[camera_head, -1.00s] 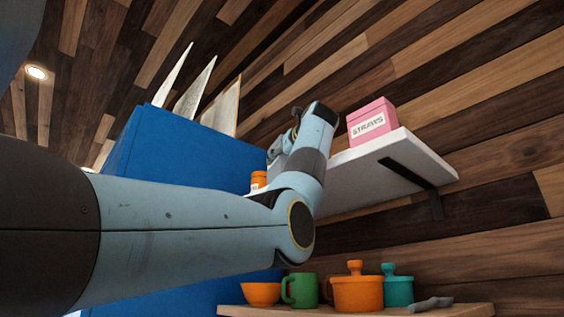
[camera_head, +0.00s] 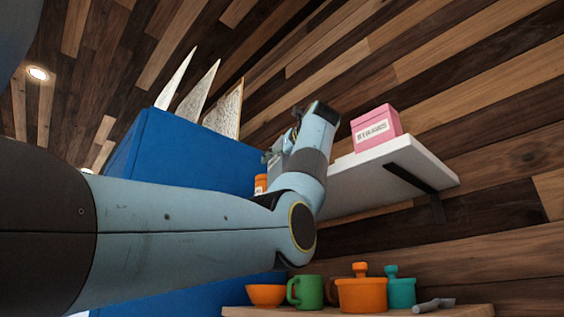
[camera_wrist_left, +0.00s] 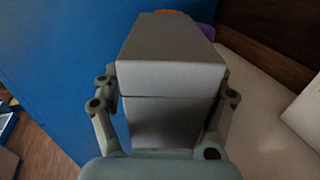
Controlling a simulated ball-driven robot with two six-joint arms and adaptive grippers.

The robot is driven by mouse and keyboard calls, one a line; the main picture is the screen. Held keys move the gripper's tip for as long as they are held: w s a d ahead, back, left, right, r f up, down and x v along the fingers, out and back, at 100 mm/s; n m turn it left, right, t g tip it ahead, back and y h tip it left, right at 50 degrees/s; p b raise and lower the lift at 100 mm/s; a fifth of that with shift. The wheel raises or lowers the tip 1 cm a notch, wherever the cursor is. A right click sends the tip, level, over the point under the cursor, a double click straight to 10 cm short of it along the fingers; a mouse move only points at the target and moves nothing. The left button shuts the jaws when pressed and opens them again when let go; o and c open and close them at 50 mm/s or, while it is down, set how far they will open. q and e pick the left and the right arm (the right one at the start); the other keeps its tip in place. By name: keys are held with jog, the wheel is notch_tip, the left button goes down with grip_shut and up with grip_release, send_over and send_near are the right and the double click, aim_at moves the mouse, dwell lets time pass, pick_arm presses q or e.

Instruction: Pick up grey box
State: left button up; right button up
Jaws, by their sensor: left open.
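The grey box (camera_wrist_left: 170,118), with a lid, fills the middle of the left wrist view. My left gripper (camera_wrist_left: 169,82) is open, with one finger along each side of the box. I cannot tell whether the fingers touch it. In the head view my left gripper (camera_head: 275,154) is at the left end of the white shelf, and my own arm and wrist hide most of that spot. The box cannot be made out clearly there. My right gripper is not in view.
A pink labelled box (camera_head: 376,127) stands on the white shelf (camera_head: 395,158). An orange jar (camera_head: 261,184) is close to my gripper. A blue cabinet (camera_head: 185,150) stands left. Bowl, mug and pots line a lower wooden shelf (camera_head: 460,311). A purple thing (camera_wrist_left: 202,27) is behind the box.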

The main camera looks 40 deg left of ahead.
pick_arm(q)
jog(key=v, duration=1.2)
jog(key=shift+w, duration=0.1)
